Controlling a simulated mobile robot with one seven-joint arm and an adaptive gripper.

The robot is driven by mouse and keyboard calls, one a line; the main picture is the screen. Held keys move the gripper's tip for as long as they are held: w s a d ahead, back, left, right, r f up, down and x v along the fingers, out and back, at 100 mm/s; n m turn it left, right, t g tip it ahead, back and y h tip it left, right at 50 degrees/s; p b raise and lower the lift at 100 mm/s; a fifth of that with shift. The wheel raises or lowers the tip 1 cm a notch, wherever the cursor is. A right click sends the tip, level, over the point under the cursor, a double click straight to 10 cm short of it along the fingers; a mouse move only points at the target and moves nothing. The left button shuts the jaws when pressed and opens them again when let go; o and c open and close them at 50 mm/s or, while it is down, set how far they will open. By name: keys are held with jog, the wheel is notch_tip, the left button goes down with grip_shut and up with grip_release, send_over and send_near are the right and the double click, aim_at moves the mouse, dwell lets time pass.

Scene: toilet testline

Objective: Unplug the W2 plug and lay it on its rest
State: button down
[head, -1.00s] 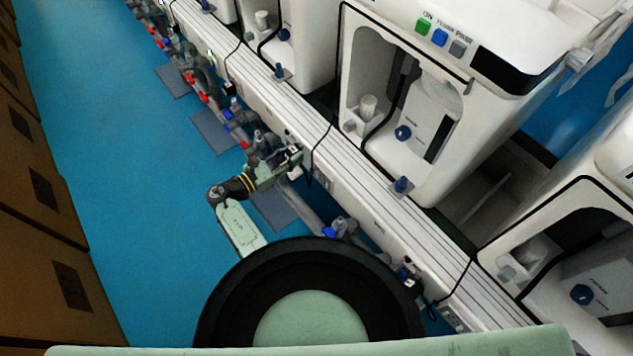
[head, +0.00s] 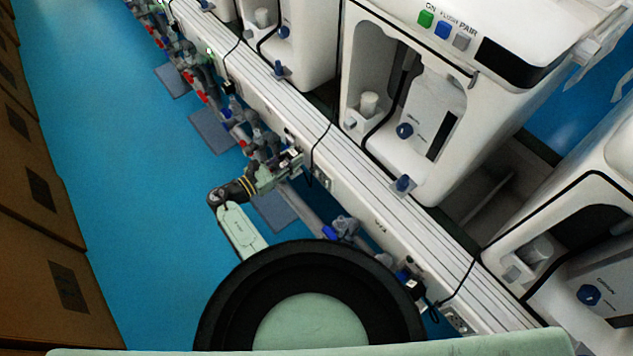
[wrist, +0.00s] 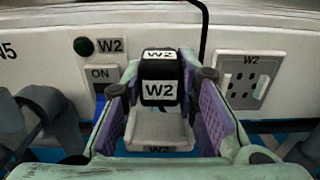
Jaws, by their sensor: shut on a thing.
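The W2 plug (wrist: 160,90) is a black block with white W2 labels, seen in the middle of the wrist view. My gripper (wrist: 160,78) is shut on it, with a purple-padded finger on each side. The plug is clear of the W2 socket (wrist: 244,82), a grey plate whose holes show bare to its right. The rest (wrist: 160,132), a pale tray with a W2 label on its front, lies just below the plug. I cannot tell whether the plug touches it. In the head view my gripper (head: 287,163) is beside the white rail, where the plug is too small to make out.
A dark green W2 lamp (wrist: 83,46) and an ON switch plate (wrist: 101,76) are left of the plug. A black cord (wrist: 204,30) hangs down behind it. Grey pipes with valves (head: 262,140) run along the rail. Blue floor (head: 130,180) is open at left.

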jog(key=shift+f+b, duration=0.75)
jog(key=shift+f, duration=0.25)
jog(key=c, duration=1.2)
grip_release()
jog(key=shift+r+p, duration=0.5)
jog(key=shift+r, duration=0.05)
notch_tip(320, 180, up, 4)
jog(key=p, duration=0.3)
jog(key=shift+r, duration=0.1)
jog(key=s+d+p, duration=0.1)
jog(key=s+d, duration=0.1)
jog(key=s+d+p, duration=0.2)
jog(key=s, duration=0.1)
jog(key=s+d+p, duration=0.2)
jog(key=s, duration=0.1)
jog(key=shift+s+f, duration=0.15)
jog(key=shift+f, duration=0.1)
jog(key=shift+b+v, duration=0.7)
jog(key=shift+v, duration=1.85)
jog(key=shift+a+f, duration=0.1)
jog(key=shift+f, duration=0.1)
